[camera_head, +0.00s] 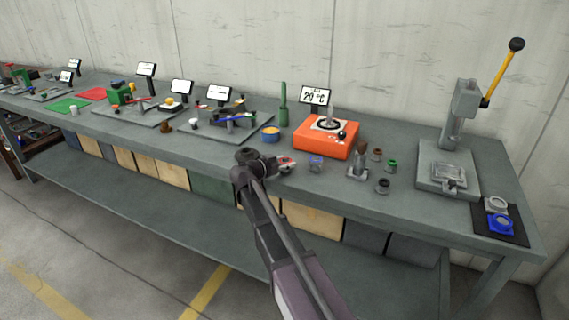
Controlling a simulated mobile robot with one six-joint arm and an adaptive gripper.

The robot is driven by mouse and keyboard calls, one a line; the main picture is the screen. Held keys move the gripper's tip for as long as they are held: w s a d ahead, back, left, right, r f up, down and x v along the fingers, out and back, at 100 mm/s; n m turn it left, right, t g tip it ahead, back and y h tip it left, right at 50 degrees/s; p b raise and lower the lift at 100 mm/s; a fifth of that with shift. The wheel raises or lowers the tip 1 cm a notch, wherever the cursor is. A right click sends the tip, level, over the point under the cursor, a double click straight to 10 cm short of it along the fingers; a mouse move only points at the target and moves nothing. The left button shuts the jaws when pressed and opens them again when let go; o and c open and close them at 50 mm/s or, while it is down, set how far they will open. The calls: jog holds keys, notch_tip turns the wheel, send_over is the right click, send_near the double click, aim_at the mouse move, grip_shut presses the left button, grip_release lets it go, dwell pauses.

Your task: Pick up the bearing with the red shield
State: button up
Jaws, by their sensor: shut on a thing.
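My gripper (289,165) is at the front part of the bench, left of the loose small parts. It is shut on a small ring-like part with red on it, the bearing with the red shield (284,160). The fingers partly cover the bearing. At this size I cannot tell whether it touches the bench top or is held just above it.
The grey bench (420,212) carries an orange heater (325,142) behind my gripper. A blue-marked part (316,162), a green-marked part (392,165) and a dark ring (383,186) stand to the right. A press (458,130) with a yellow lever stands farther right.

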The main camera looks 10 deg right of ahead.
jog(key=shift+r, duration=0.1)
dwell(0.3)
notch_tip(320, 180, up, 3)
jog(key=p, duration=0.3)
jog(key=shift+r+p, duration=0.2)
jog(key=shift+p, duration=0.1)
jog(key=s+a+r+p, duration=0.1)
jog(key=s+a, duration=0.7)
jog(key=s, duration=0.5)
jog(key=shift+s+a+r, duration=0.2)
jog(key=shift+s+a, duration=0.05)
jog(key=shift+a, duration=0.05)
jog(key=shift+s, duration=0.1)
